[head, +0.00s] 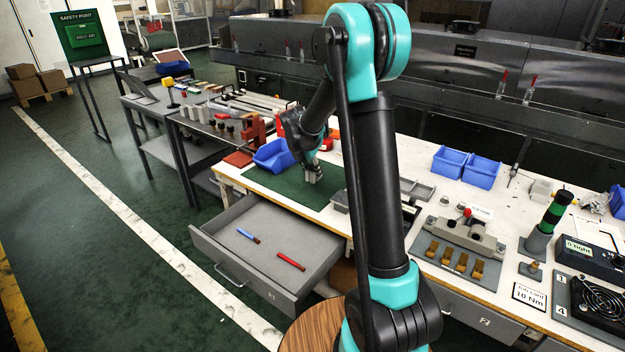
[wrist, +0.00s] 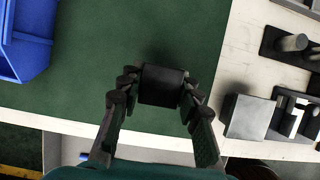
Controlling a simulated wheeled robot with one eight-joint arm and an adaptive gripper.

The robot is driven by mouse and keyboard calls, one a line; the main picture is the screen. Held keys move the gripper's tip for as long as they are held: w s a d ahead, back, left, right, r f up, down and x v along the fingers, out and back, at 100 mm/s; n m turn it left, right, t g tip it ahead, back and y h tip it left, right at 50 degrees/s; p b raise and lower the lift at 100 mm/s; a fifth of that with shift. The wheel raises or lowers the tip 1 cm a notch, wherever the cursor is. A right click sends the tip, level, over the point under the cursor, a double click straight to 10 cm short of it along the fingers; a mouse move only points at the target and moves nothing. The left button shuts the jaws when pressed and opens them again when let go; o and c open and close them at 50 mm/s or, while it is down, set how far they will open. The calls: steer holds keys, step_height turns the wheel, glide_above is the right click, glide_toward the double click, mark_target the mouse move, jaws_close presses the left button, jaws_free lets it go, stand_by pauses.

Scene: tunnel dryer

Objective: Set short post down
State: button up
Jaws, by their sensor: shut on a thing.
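The short post (wrist: 163,84) is a dark block, seen end-on between the two fingers in the wrist view. My gripper (wrist: 159,88) is shut on it, with one finger on each side. Below them is the green mat (wrist: 100,60) on the white bench. In the head view my gripper (head: 313,174) points down over the green mat (head: 284,187). The post is hard to make out there. I cannot tell whether its lower end touches the mat.
A blue bin (wrist: 25,40) stands at the mat's left. Dark fixtures with pegs (wrist: 290,43) and a grey block (wrist: 249,117) stand at the right. An open drawer (head: 222,262) with blue and red tools juts out below the bench. The mat around the post is clear.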

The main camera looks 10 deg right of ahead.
mark_target(312, 178)
steer(key=shift+f, duration=1.8)
steer(key=shift+f, duration=0.15)
steer(key=o, duration=1.2)
steer(key=shift+c, duration=0.2)
steer(key=v, duration=1.2)
steer(key=s+d+f+m+y, duration=0.1)
steer(key=s+d+f+m, duration=0.2)
steer(key=s+m, duration=1)
steer(key=s+d+f+m+t+y, duration=0.1)
steer(key=s+d+f+m, duration=0.3)
steer(key=s+m, duration=1)
steer(key=s+f+y, duration=0.1)
steer(key=s, duration=0.3)
steer(key=shift+s+f, duration=0.4)
